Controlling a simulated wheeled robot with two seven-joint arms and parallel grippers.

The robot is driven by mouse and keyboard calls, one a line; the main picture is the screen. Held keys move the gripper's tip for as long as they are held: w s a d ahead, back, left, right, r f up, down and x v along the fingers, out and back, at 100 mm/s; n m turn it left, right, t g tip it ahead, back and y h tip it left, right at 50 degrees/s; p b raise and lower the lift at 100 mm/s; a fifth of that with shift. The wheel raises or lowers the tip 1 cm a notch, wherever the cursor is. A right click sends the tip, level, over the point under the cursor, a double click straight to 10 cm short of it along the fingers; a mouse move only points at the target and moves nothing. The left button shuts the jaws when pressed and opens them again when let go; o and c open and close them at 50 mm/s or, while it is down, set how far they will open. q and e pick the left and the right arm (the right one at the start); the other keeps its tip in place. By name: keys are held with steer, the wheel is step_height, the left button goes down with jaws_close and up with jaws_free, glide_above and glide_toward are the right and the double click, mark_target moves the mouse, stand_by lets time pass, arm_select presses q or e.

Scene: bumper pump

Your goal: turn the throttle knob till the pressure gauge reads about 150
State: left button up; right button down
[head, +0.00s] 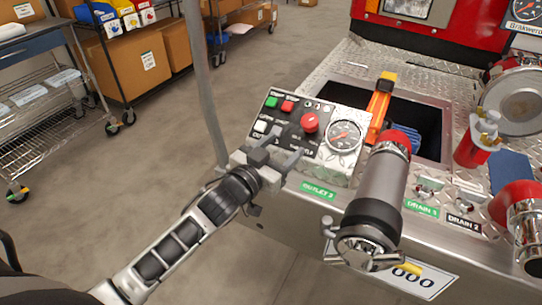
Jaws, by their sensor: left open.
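The pressure gauge (344,136) is a round white dial on the right of the tilted control panel; its needle is too small to read. A red round knob (310,122) stands on the panel just left of the gauge. Lettering that looks like a throttle label is below it, partly covered by my gripper. My left gripper (284,143) is open over the lower left of the panel, its fingers pointing up and right, below and left of the red knob. I cannot tell whether a dark throttle knob sits between its fingertips. My right gripper is out of view.
Green (271,101) and red (288,106) buttons sit along the panel's upper edge. A large capped pipe (378,192) rises right of the panel. An orange-handled tool (380,100) leans in the open bay behind. A grey post (202,85) stands left; floor there is free.

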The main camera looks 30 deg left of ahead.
arm_select(q)
steer(key=s, duration=0.3)
steer(key=shift+s+a, duration=0.3)
steer(key=shift+a, duration=0.05)
steer(key=s+d+f+g, duration=0.3)
steer(key=s+f, duration=0.4)
steer(key=s, duration=0.1)
steer(key=s+d+f+g, duration=0.4)
steer(key=s+f, duration=0.4)
steer(key=s, duration=0.1)
steer(key=shift+s+d+f, duration=0.15)
steer(key=shift+s+f, duration=0.05)
steer(key=shift+s, duration=0.1)
stand_by(2.6)
